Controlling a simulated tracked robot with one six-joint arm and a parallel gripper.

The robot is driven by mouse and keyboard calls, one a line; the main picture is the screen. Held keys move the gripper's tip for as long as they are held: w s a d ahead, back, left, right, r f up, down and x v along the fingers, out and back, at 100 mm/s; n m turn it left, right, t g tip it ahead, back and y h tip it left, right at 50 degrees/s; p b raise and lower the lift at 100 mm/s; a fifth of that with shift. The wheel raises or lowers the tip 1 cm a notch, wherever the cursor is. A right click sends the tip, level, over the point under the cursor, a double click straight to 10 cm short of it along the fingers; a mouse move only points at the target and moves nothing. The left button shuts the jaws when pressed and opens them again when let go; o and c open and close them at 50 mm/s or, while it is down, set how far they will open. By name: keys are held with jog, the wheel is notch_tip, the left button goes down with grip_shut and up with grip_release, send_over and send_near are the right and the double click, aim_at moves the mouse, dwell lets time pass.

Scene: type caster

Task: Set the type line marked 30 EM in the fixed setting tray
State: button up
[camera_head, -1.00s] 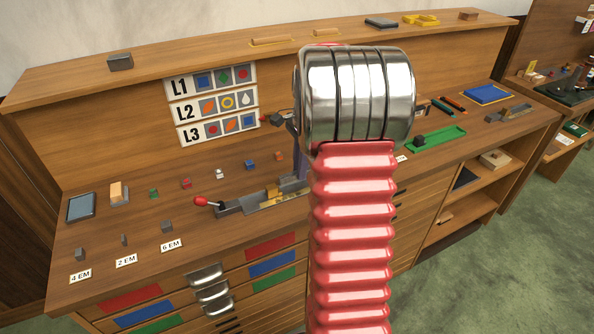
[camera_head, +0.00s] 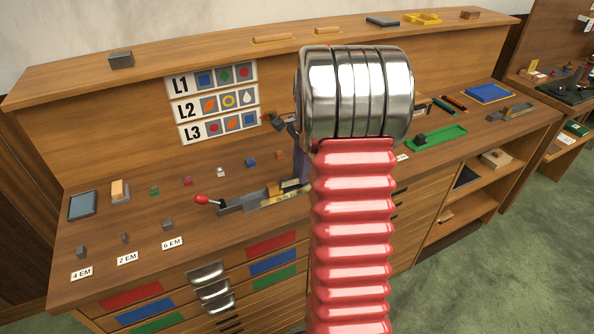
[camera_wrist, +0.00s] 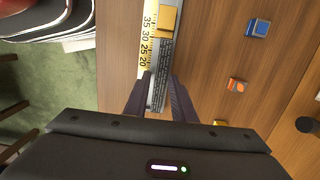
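In the head view, a grey metal setting tray (camera_head: 232,208) with a red-knobbed handle (camera_head: 201,199) lies on the bench. A yellow scale (camera_wrist: 145,45) runs along it, and a gold block (camera_wrist: 168,20) sits at its far part in the wrist view. A grey strip with fine dark marks (camera_wrist: 158,78) lies beside the scale; I cannot read 30 EM on it. My gripper (camera_wrist: 159,80) is over the tray, its dark fingers apart on either side of this strip. Contact with it is not clear. My arm hides part of the tray's right end in the head view.
Small coloured cubes, such as a blue one (camera_wrist: 259,27) and an orange one (camera_wrist: 236,85), stand behind the tray. Grey blocks with EM cards (camera_head: 172,243) stand at the front left. A green tray (camera_head: 437,138) lies to the right.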

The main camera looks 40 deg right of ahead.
jog(key=shift+o, duration=0.9)
notch_tip(320, 180, up, 13)
jog(key=d, duration=0.1)
jog(key=shift+s, duration=0.15)
dwell(0.4)
